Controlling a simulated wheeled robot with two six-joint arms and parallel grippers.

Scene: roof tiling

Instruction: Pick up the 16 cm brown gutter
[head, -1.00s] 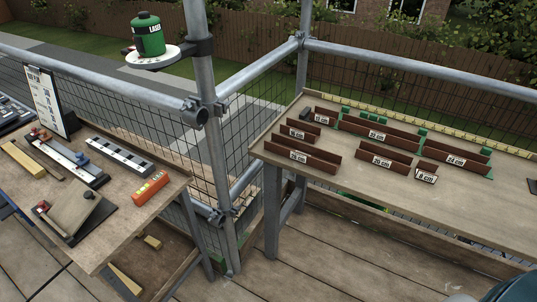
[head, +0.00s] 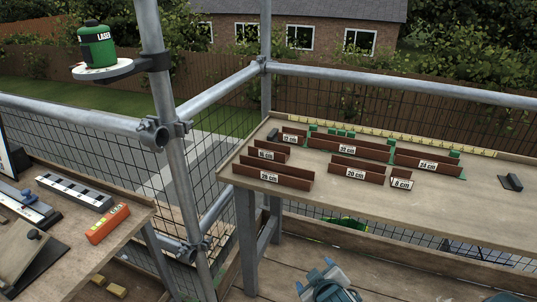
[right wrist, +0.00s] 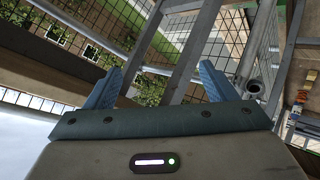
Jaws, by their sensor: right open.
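The 16 cm brown gutter (head: 274,148) lies on the right-hand table, at its left side. Its white label faces me. It sits behind the longer 28 cm gutter (head: 272,178) and in front of the 12 cm gutter (head: 294,134). My right gripper shows in the right wrist view (right wrist: 160,90) with its two blue fingers apart and nothing between them; it faces scaffold bars and mesh. A teal part of my arm shows at the bottom of the head view, well short of the gutters. My left gripper is out of view.
The table (head: 440,208) also bears a 32 cm gutter (head: 348,148), a 24 cm gutter (head: 428,163), a 20 cm gutter (head: 356,171) and an 8 cm gutter (head: 401,179). A scaffold post (head: 165,120) stands left of it. The table's right front is clear.

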